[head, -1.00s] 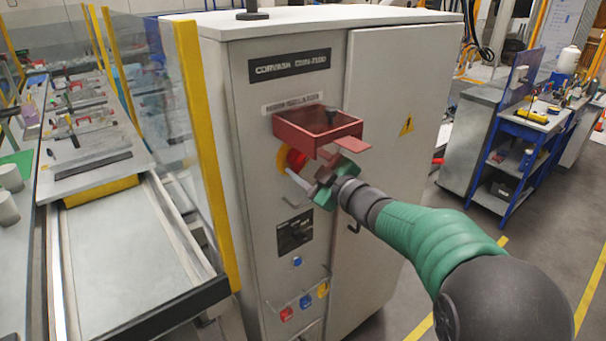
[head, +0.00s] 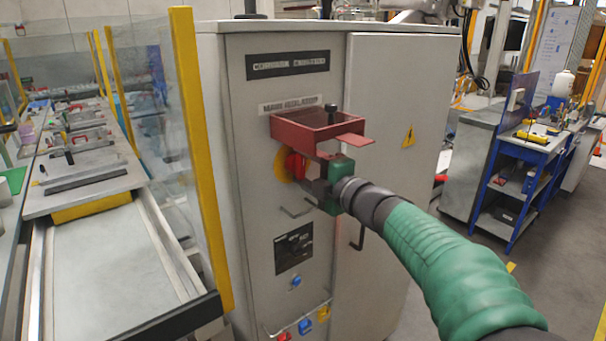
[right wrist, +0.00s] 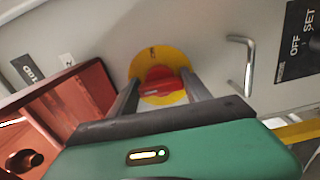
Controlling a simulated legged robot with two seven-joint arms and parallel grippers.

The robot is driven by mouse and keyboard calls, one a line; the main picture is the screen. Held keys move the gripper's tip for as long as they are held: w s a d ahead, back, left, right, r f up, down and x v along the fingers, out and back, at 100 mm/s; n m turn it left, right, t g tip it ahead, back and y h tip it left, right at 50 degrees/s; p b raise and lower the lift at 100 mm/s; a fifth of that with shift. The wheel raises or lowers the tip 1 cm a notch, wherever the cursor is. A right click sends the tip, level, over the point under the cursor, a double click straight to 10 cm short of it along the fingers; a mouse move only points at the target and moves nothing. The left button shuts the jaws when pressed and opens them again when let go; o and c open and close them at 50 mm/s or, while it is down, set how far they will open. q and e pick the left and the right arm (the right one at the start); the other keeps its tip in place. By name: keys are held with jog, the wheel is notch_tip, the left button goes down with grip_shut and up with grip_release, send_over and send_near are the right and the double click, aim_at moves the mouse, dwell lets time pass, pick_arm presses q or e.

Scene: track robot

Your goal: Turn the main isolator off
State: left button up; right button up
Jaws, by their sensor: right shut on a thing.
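The main isolator is a red rotary handle (head: 295,165) on a round yellow plate (head: 282,166), on the front of a grey cabinet. The red handle (right wrist: 160,80) also shows in the right wrist view, on its yellow plate (right wrist: 152,57). My right gripper (head: 312,178) is at the handle, its fingers on either side of it and shut on it. In the right wrist view my right gripper (right wrist: 160,92) reaches the handle from both sides. The gripper partly hides the handle in the head view. My left gripper is not in view.
A red open-topped box with a flap (head: 318,131) juts out just above the handle, close to my gripper. Metal hooks (head: 297,210) and a black panel (head: 294,249) lie below. A yellow post (head: 200,160) with clear guarding stands left of the cabinet.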

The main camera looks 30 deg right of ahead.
jog(key=shift+f+n, duration=0.3)
jog(key=shift+f, duration=0.15)
jog(key=o, duration=1)
jog(key=shift+o, duration=0.2)
jog(key=shift+r, duration=0.15)
jog(key=shift+s+r, duration=0.1)
jog(key=shift+r, duration=0.05)
jog(key=s+d+p, duration=0.1)
jog(key=s+p, duration=0.2)
jog(key=s, duration=1.3)
jog(key=shift+s+d, duration=0.15)
jog(key=shift+s, duration=0.15)
